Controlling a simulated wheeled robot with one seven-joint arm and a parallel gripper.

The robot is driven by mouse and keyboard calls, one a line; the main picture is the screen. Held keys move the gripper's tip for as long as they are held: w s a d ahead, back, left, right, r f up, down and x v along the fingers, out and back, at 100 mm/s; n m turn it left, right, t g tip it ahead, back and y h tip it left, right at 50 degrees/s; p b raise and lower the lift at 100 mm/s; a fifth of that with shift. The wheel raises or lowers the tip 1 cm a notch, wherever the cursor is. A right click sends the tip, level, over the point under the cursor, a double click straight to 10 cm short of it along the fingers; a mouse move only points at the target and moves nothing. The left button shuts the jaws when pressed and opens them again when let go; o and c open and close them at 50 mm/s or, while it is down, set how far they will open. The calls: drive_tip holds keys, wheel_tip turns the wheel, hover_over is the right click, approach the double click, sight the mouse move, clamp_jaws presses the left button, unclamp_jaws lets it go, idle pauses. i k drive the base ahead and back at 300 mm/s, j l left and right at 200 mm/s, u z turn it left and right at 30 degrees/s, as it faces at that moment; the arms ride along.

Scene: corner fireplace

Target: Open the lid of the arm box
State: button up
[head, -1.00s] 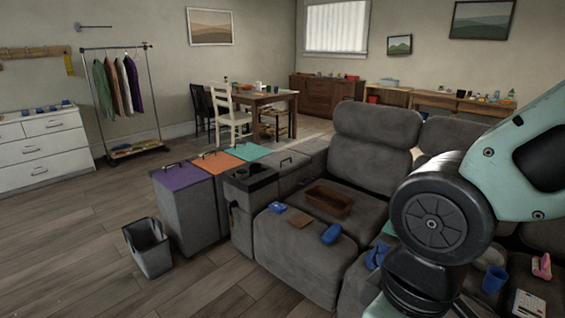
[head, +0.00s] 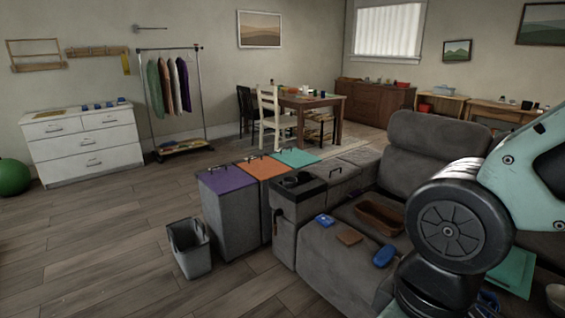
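The grey sofa arm (head: 284,235) stands left of the seat cushions, with a black cup-holder panel (head: 314,186) on its front top. Behind the panel is a flat grey lid (head: 349,174) with a small dark handle; it looks shut. I take this to be the arm box lid, though no label shows. My gripper is not in view. Only links of my arm show, at the right edge, covering part of the sofa.
Bins with purple (head: 227,179), orange (head: 262,168) and teal (head: 296,157) lids stand left of the sofa arm. An open grey bin (head: 190,249) stands on the floor. A brown tray (head: 379,217) and blue items lie on the seat.

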sight(330, 168)
drive_tip(key=i+j+u, duration=0.25)
drive_tip(key=i+u, duration=0.2)
drive_tip(key=i, duration=0.45)
drive_tip(key=i+u, duration=0.5)
drive_tip(key=i, duration=0.4)
drive_tip(key=i+j+z, duration=0.15)
drive_tip(key=i+z, duration=0.25)
drive_tip(key=i, duration=0.5)
drive_tip(key=i+z, duration=0.2)
drive_tip(key=z, duration=0.25)
drive_tip(key=i+z, duration=0.2)
drive_tip(key=z, duration=0.2)
drive_tip(key=i+j+z, duration=0.15)
drive_tip(key=z, duration=0.3)
drive_tip(key=i+j+z, duration=0.15)
drive_tip(key=z, duration=0.25)
drive_tip(key=i+j+z, duration=0.15)
drive_tip(key=z, duration=0.2)
drive_tip(key=i+j+z, duration=0.3)
drive_tip(key=k+l, duration=0.1)
